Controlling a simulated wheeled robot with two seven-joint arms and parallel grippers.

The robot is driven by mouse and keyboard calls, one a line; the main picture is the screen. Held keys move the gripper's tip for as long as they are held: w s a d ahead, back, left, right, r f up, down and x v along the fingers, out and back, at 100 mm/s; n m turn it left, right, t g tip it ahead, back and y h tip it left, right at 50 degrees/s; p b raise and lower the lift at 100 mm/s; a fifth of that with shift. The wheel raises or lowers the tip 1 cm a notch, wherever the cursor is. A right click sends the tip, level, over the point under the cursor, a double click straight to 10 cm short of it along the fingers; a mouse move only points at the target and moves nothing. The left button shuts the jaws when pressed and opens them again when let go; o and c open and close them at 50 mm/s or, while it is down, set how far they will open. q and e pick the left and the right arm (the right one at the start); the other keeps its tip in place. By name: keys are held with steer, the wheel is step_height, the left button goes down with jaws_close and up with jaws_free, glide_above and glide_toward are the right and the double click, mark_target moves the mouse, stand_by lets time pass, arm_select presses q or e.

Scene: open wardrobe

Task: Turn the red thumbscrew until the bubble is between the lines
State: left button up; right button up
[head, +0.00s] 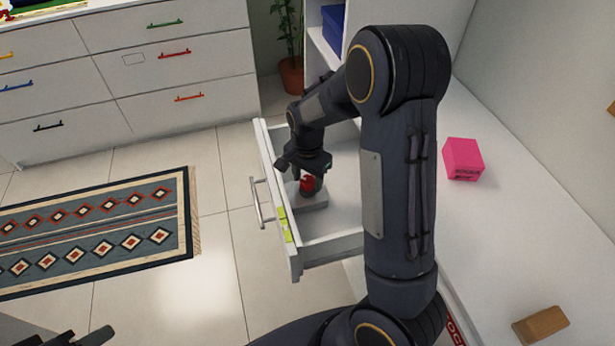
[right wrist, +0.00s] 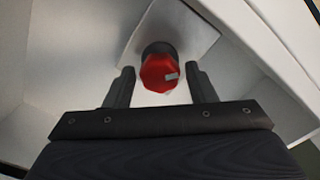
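The red thumbscrew (right wrist: 160,72) sits on a pale grey block or plate (right wrist: 195,38) inside an open white drawer (head: 335,246). It has a faceted red head with a small light mark on its right side. In the head view the thumbscrew (head: 308,184) is partly covered by my right gripper (head: 307,170). In the right wrist view my right gripper (right wrist: 163,85) is open, with one finger on each side of the red head and gaps between.
A pink box (head: 463,159) and a wooden block (head: 541,325) lie on the white surface at right. A patterned rug (head: 95,232) lies on the floor.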

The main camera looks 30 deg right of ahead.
steer(key=c, duration=0.7)
steer(key=shift+n, duration=0.3)
steer(key=n, duration=0.5)
steer(key=shift+p, duration=0.3)
steer(key=n, duration=0.6)
steer(key=shift+n, duration=0.4)
steer(key=n, duration=0.3)
steer(key=shift+n, duration=0.3)
steer(key=n+p, duration=0.1)
steer(key=n, duration=0.2)
steer(key=shift+d, duration=0.1)
steer(key=n+p, duration=0.1)
steer(key=n, duration=0.5)
steer(key=shift+n, duration=0.5)
